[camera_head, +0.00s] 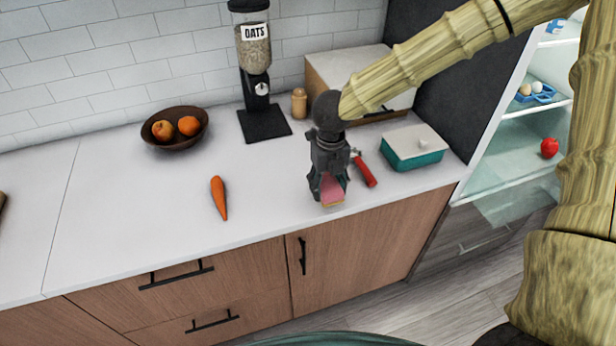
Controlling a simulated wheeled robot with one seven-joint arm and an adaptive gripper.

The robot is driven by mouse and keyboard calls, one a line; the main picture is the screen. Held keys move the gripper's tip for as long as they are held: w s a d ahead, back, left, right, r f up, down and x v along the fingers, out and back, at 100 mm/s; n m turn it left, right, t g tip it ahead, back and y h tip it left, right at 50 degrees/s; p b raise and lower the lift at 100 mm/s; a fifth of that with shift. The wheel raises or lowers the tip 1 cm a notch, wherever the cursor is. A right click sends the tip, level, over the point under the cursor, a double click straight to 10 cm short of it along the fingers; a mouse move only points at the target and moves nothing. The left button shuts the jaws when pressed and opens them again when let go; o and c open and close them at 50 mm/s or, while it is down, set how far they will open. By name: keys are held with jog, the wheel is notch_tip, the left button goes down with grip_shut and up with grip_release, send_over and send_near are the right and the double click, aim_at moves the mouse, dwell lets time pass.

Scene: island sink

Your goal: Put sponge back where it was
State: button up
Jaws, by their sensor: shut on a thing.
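My gripper (328,192) points down over the front part of the white counter (120,222), right of the middle of the head view. It is shut on a pink sponge (332,192) with a yellowish lower edge. The sponge's upper part is hidden between the fingers. I cannot tell whether the sponge touches the counter or hangs just above it.
A red-handled thing (366,172) lies just right of my gripper. A teal box with a white lid (414,152) stands further right. A carrot (219,198) lies to the left. A fruit bowl (174,141), an oats dispenser (258,110) and a wooden shaker (299,103) stand behind.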

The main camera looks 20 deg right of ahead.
jog(key=p, duration=0.2)
send_over(308, 188)
jog(key=shift+f, duration=0.3)
jog(key=shift+f+p, duration=0.8)
jog(key=shift+f, duration=1)
jog(key=shift+f, duration=0.1)
jog(key=o, duration=1)
notch_tip(308, 188, up, 12)
jog(key=b, duration=0.2)
jog(key=shift+b, duration=0.35)
